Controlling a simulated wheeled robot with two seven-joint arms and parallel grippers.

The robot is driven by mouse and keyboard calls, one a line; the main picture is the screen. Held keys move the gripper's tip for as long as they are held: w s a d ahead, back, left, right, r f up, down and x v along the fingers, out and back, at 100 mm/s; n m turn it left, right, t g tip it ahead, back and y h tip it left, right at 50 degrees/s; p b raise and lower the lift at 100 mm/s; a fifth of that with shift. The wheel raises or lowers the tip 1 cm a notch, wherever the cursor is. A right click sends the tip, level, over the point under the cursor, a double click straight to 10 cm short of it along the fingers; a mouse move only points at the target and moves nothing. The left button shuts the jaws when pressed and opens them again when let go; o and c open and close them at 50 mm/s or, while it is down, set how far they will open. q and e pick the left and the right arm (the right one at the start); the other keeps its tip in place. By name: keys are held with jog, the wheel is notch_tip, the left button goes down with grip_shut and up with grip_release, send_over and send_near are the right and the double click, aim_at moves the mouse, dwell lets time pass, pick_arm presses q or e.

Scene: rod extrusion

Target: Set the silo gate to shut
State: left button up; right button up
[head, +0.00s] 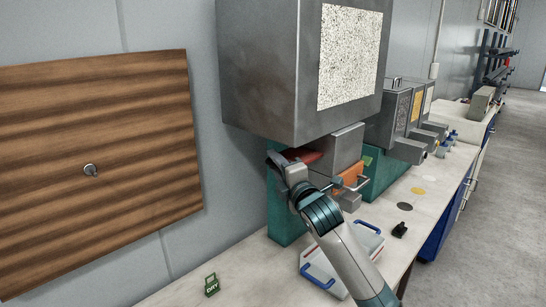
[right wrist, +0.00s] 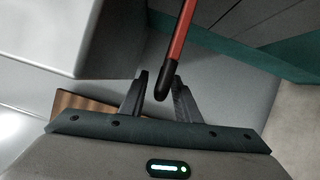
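The silo is a large grey metal box (head: 262,85) with a speckled pale window, on a teal stand over the bench. A red lever (head: 314,157) sticks out to the left beneath it; I take it for the gate handle. My right gripper (head: 283,160) is at the lever's outer end. In the right wrist view, the red bar (right wrist: 181,38) ends in a black tip between the two open fingers of the right gripper (right wrist: 160,77), with a gap at the left finger. Contact at the right finger is unclear. My left gripper is not in view.
An orange block with a metal handle (head: 352,180) sits below the silo. A white tray with blue handles (head: 343,254) and a green "DRY" tag (head: 211,285) are on the bench (head: 250,277). Smaller grey hoppers (head: 398,125) stand further right. A wooden panel (head: 100,170) hangs on the wall.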

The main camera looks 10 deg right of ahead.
aim_at(291, 152)
jog(key=shift+x, duration=0.95)
grip_shut()
jog(key=w+d, duration=0.1)
jog(key=d, duration=0.1)
jog(key=w+d, duration=0.1)
jog(key=d, duration=0.1)
jog(key=w+d, duration=0.2)
jog(key=shift+d+r, duration=0.1)
jog(key=shift+r, duration=0.35)
grip_release()
jog(key=shift+d, duration=0.1)
jog(key=shift+w+f, duration=0.1)
jog(key=shift+f, duration=0.15)
jog(key=shift+f, duration=0.1)
